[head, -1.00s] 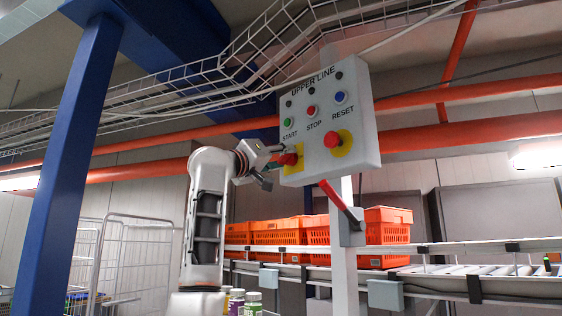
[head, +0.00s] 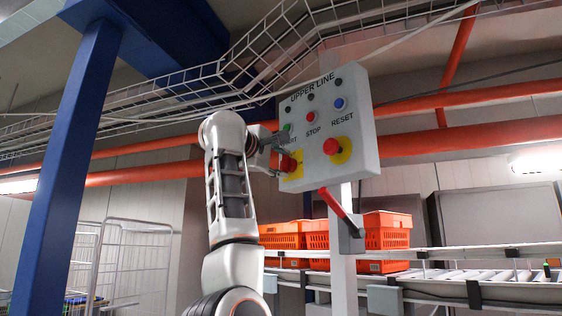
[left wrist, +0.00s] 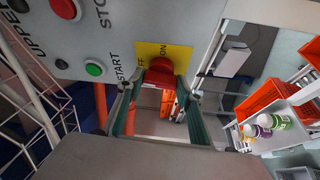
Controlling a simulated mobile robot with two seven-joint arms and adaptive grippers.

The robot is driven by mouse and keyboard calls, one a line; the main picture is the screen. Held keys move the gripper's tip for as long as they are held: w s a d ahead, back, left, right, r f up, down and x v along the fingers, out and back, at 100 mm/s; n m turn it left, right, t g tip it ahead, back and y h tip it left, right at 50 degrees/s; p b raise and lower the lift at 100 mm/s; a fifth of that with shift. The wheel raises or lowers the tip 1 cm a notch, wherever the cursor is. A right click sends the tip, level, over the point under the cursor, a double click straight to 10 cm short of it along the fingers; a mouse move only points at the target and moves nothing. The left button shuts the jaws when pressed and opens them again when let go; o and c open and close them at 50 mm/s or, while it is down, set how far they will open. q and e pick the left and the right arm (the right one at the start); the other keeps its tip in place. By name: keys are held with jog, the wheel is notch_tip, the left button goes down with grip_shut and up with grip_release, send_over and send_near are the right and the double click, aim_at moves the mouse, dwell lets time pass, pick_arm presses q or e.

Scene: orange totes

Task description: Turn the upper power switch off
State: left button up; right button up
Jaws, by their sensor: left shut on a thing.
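The control box (head: 366,120) is labelled UPPER LINE and hangs tilted on a post. The red power switch (head: 289,164) sits on a yellow plate at its lower left. In the left wrist view the same red switch (left wrist: 161,72) shows in front of a plate marked OFF and ON. My left gripper (head: 284,152) is at the box's lower left, shut on the red switch. Its fingers (left wrist: 158,92) lie on both sides of the knob. Which way the switch is turned I cannot tell. My right gripper is in no view.
A second red knob (head: 331,146) on yellow and several small buttons share the box face. A red lever (head: 340,210) juts out below. Orange totes (head: 387,230) stand on the conveyor behind. A blue column (head: 70,150) stands at left; a wire cable tray (head: 180,82) runs overhead.

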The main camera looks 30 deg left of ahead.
pick_arm(q)
jog(key=shift+n, duration=0.6)
jog(key=o, duration=1.1)
jog(key=shift+s, duration=0.15)
jog(key=s, duration=0.4)
jog(key=s+d, duration=0.1)
jog(key=s, duration=0.6)
jog(key=shift+s+d, duration=0.15)
jog(key=shift+s, duration=0.2)
